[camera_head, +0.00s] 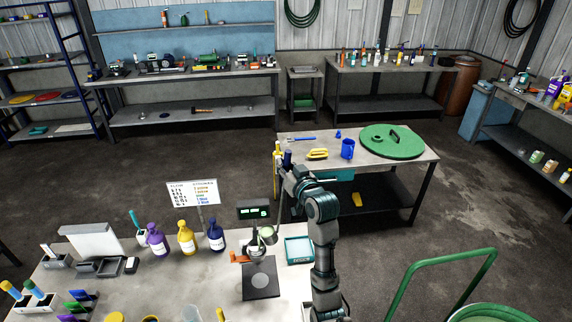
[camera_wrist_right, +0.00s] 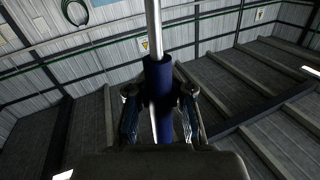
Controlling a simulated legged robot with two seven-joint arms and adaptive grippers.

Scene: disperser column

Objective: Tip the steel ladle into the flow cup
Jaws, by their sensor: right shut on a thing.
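My right gripper (camera_head: 289,170) is shut on the dark blue handle of the steel ladle (camera_wrist_right: 157,72). In the right wrist view the blue grip stands between my fingers (camera_wrist_right: 160,110), with the bare steel rod running upward. In the head view the ladle's thin shaft hangs down from my gripper to a small rounded bowl (camera_head: 268,235) near the flow cup (camera_head: 255,250). The bowl is just above and right of the cup; I cannot tell if they touch or what the bowl holds. My left gripper is not in view.
An orange part (camera_head: 240,257) sits beside the cup, with a dark plate (camera_head: 261,281) in front. A teal tray (camera_head: 299,250) is to the right. Purple, yellow and blue bottles (camera_head: 216,235) stand left, below a sign (camera_head: 193,193). A green-lit display (camera_head: 254,212) is behind.

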